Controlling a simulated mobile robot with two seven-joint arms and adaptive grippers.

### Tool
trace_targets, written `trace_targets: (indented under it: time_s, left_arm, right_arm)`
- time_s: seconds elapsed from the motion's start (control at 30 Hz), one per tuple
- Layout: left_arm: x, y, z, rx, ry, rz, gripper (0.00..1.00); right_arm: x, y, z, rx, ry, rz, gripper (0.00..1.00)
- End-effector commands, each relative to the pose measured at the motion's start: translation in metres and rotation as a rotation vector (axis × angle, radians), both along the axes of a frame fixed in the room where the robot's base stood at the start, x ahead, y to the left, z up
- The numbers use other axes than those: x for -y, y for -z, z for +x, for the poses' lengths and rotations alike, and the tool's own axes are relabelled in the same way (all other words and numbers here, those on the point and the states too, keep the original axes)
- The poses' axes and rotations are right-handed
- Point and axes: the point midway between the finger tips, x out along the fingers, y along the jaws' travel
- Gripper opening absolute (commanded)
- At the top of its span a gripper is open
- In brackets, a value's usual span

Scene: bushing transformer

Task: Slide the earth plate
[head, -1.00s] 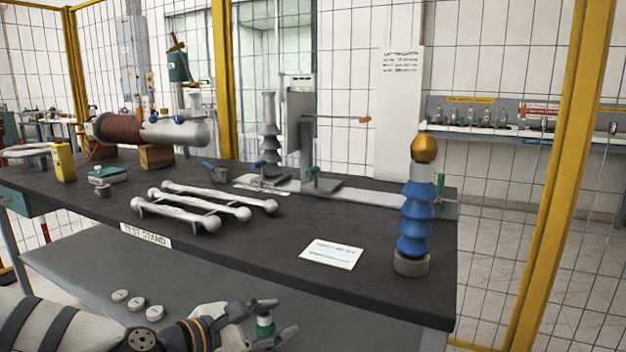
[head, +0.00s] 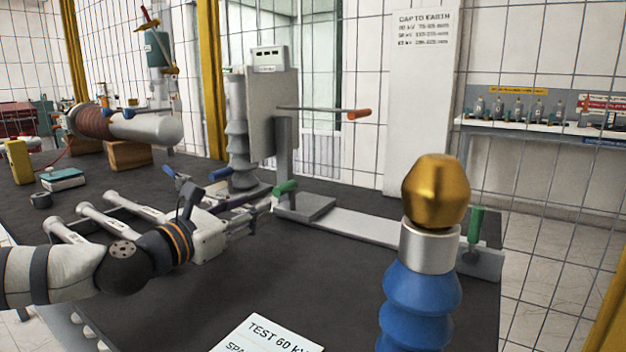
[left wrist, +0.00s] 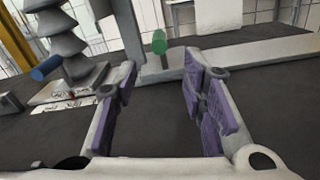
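The earth plate appears to be the upright grey plate (head: 272,105) on a sliding foot (head: 310,206) at the back of the bench. A small green-handled lever (head: 285,188) stands at the foot; its handle also shows in the left wrist view (left wrist: 159,42). The foot sits on a pale flat rail (head: 370,225) running right. My left gripper (head: 262,203) is open and empty, just short of the lever. In the left wrist view, its purple-padded fingers (left wrist: 160,62) are spread, with the green handle beyond the gap. My right gripper is not in view.
A blue ribbed insulator with a gold ball (head: 436,190) stands at the front right. Another green handle (head: 475,225) is at the rail's right end. A rod with an orange tip (head: 360,114) juts right from the plate. White bars (head: 110,225) lie left under my arm.

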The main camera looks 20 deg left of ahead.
Motion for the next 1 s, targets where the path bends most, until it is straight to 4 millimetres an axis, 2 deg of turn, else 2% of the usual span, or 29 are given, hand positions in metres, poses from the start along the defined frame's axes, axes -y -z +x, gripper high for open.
trace_targets:
  time_s: [0.07,0.17,0.4,0.6,0.73,0.93,0.97,1.0]
  left_arm:
    - [0.0,0.001,0.003,-0.001,0.0,0.0,0.38]
    - [0.002,0.003,0.017,-0.003,0.0,0.003,0.38]
    - [0.012,0.004,0.078,-0.003,0.001,0.004,0.38]
    - [0.016,0.002,0.112,-0.001,0.001,0.002,0.38]
    - [0.017,0.002,0.119,0.0,0.001,0.0,0.38]
    - [0.017,0.001,0.12,0.0,0.001,0.0,0.38]
    - [0.017,0.001,0.12,0.0,0.0,0.0,0.36]
    - [0.017,0.001,0.12,0.0,0.001,0.0,0.27]
  right_arm:
    - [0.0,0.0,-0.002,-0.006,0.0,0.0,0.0]
    - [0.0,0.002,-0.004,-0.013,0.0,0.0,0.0]
    - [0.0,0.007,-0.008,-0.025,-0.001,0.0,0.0]
    - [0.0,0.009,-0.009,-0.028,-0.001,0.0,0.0]
    - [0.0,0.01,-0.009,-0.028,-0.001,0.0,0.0]
    - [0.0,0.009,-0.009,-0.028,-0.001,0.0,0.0]
    - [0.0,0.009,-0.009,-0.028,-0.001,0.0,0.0]
    - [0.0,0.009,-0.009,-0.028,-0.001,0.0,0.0]
